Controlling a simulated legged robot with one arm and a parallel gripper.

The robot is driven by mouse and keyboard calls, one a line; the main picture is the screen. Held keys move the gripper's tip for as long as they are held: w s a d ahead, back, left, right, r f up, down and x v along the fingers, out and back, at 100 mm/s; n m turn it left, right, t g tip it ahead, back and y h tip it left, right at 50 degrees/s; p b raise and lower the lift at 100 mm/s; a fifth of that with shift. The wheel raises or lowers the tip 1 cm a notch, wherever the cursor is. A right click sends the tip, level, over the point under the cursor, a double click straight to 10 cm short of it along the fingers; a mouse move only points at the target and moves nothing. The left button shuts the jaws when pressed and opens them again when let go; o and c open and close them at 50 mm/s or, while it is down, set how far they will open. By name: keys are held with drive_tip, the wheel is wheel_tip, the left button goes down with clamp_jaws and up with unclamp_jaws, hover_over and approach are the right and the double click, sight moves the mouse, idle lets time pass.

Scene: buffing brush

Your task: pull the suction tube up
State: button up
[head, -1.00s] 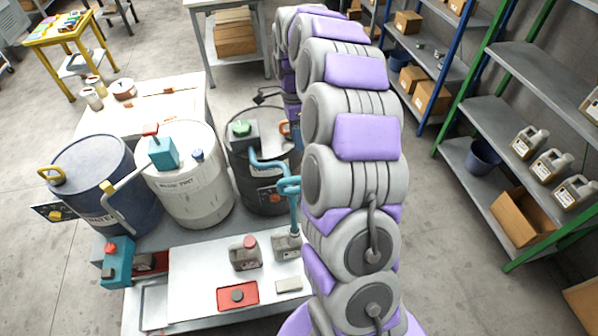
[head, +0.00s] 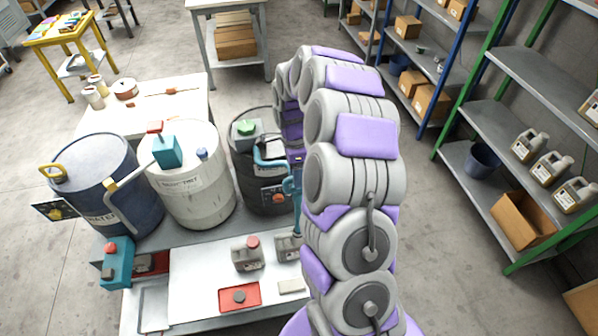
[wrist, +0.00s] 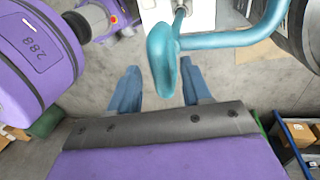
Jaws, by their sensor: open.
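The teal suction tube (head: 268,166) runs from the top of the black drum (head: 262,195) and bends down beside it. My arm hides part of it. In the wrist view the tube (wrist: 235,39) crosses from the right, and its bent part hangs down in the middle. My gripper (wrist: 160,67) is open, with one blue finger on each side of that bent part. I cannot tell whether either finger touches it. In the head view my gripper is hidden behind my arm.
A blue drum (head: 100,190) and a white drum (head: 190,185) stand left of the black drum. Shelves (head: 500,150) line the right; the floor between is clear.

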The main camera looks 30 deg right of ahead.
drive_tip(key=shift+a, duration=0.55)
drive_tip(key=shift+c, duration=0.6)
drive_tip(key=d, duration=0.2)
drive_tip(key=shift+d, duration=0.4)
drive_tip(key=c, duration=0.6)
drive_tip(key=shift+c, duration=0.8)
drive_tip(key=shift+a, duration=0.4)
clamp_jaws()
